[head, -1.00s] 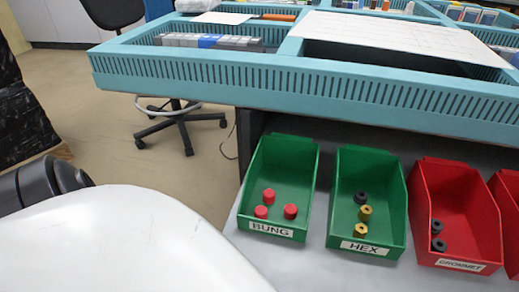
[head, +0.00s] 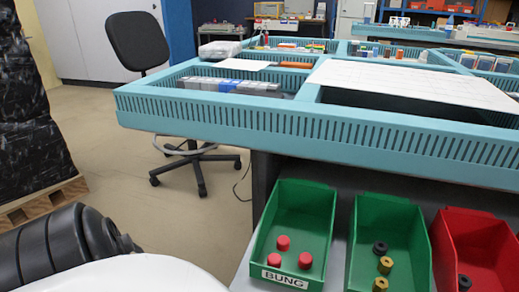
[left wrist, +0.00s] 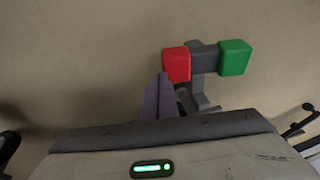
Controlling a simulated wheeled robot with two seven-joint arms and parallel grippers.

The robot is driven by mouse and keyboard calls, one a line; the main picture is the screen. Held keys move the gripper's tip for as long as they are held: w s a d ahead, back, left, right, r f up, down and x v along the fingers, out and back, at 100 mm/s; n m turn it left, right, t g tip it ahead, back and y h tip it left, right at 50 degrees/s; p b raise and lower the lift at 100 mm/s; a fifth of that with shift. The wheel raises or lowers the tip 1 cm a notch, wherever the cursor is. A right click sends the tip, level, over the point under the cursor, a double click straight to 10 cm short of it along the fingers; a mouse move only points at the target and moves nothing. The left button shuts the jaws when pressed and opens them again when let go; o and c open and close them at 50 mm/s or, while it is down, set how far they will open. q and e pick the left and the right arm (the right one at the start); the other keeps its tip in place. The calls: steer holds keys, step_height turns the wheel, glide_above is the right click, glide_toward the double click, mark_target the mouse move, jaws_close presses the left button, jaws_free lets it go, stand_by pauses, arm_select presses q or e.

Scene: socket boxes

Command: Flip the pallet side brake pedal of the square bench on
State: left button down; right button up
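The brake pedal shows in the left wrist view as a grey bar with a red pad (left wrist: 176,64) on the left and a green pad (left wrist: 235,57) on the right, above a beige floor. My left gripper (left wrist: 163,82) is in the left wrist view, its purple-grey fingers together and apparently empty. Its tips appear just below and left of the red pad; I cannot tell whether they touch it. In the head view the teal bench (head: 300,122) with slotted sides fills the middle. The pedal and both grippers are out of the head view.
A black-wrapped load on a wooden pallet (head: 42,201) stands at the left. A black office chair (head: 140,45) is behind the bench's left corner. Green bins (head: 293,235) and a red bin (head: 480,235) sit at the front right. Floor between pallet and bench is clear.

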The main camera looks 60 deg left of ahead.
arm_select(q)
steer(key=shift+r, duration=0.15)
